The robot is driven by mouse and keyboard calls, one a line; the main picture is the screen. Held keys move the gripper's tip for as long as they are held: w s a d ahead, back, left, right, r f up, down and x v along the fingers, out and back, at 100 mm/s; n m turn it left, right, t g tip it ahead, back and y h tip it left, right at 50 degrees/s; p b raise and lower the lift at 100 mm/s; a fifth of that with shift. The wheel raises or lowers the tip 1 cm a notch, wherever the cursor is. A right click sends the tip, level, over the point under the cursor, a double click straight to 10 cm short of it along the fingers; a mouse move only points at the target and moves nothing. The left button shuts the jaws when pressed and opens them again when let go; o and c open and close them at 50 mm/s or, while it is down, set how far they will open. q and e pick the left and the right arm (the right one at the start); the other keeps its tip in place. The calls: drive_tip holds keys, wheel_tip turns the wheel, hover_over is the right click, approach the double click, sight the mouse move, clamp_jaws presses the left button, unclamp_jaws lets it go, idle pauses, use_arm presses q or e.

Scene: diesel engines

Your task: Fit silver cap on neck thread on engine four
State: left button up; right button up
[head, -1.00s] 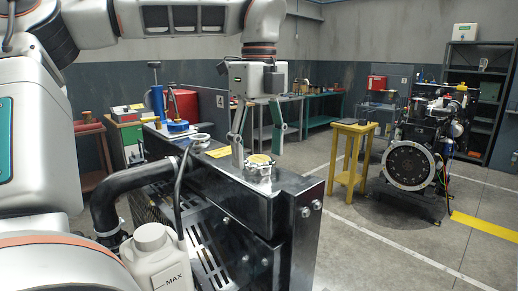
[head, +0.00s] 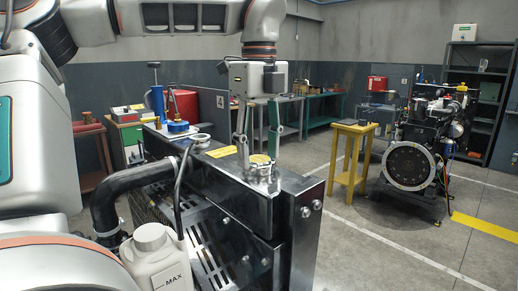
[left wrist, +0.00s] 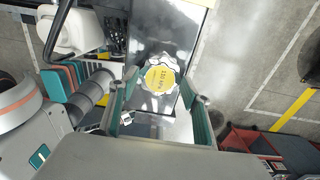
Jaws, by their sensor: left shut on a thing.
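The silver cap (head: 261,166) has scalloped edges and a yellow top label. It sits level at the right end of the black radiator's glossy top (head: 292,182). My left gripper (head: 257,160) points straight down with its two fingers shut on the sides of the cap. In the left wrist view the cap (left wrist: 161,78) lies between the fingertips (left wrist: 160,84), its label facing the camera. What is beneath the cap is hidden. A silver ring-shaped neck (head: 200,141) stands farther left on the top. My right gripper is not in view.
A white bottle marked MAX (head: 158,257) and a thick black hose (head: 128,185) stand in front at left. A yellow label (head: 222,152) lies on the radiator top. A yellow stool (head: 352,155) and another engine (head: 420,150) stand apart on open floor at right.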

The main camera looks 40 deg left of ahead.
sight(259, 159)
use_arm(q)
drive_tip(key=shift+r+p, duration=1.4)
drive_tip(key=shift+r, duration=0.4)
drive_tip(key=shift+r+p, duration=0.65)
drive_tip(key=shift+r, duration=0.1)
drive_tip(key=shift+a, duration=0.1)
